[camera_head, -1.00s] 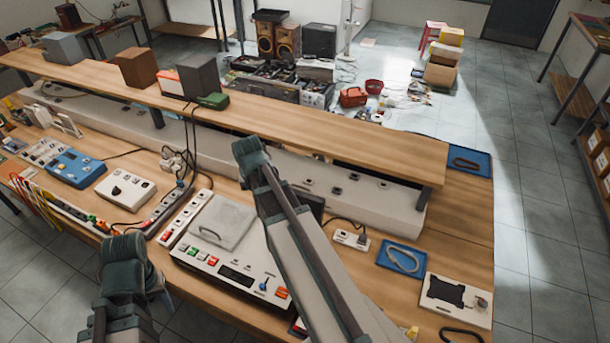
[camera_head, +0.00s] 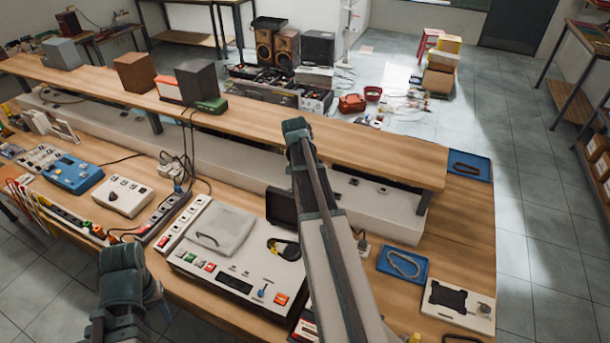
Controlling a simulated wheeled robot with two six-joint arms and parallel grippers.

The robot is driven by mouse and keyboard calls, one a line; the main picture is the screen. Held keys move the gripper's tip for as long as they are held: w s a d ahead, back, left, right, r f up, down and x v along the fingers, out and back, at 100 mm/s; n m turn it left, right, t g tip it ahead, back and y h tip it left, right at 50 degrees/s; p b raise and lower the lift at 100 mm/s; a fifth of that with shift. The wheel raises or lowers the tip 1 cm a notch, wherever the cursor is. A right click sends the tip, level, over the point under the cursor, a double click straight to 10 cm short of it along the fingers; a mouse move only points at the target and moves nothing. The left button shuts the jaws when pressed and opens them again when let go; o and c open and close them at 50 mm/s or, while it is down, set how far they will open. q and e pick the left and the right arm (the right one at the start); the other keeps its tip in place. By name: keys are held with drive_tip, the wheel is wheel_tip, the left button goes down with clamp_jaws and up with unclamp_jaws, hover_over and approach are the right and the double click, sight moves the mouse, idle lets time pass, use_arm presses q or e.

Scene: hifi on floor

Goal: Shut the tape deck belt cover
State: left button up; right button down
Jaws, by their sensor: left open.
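The tape deck (camera_head: 222,287) lies on the near side of the workbench, its row of coloured keys facing me. Its dark belt cover (camera_head: 282,207) stands raised at the deck's back right corner. In front of it is a dark opening (camera_head: 287,250) with a yellow-edged part. A pale lid with a handle (camera_head: 218,234) lies flat left of the opening. My left gripper (camera_head: 122,259) is open and empty, left of the deck near the bench's front edge; its fingers are hard to make out. My right arm (camera_head: 318,215) crosses just right of the cover; its jaws cannot be made out.
A power strip (camera_head: 172,220), a white box with knobs (camera_head: 123,196) and a blue device (camera_head: 72,174) lie left of the deck. A blue tray (camera_head: 403,264) and a white plate (camera_head: 456,304) lie to the right. A raised shelf (camera_head: 350,150) runs behind.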

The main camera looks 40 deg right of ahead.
drive_tip(key=b+x, duration=0.8)
drive_tip(key=x, duration=0.1)
drive_tip(key=a, duration=0.1)
drive_tip(key=s+a+r+p, duration=0.1)
drive_tip(key=a+r+p, duration=0.1)
drive_tip(key=shift+s+a+r, duration=0.1)
drive_tip(key=shift+s+a, duration=0.15)
drive_tip(key=shift+s, duration=0.1)
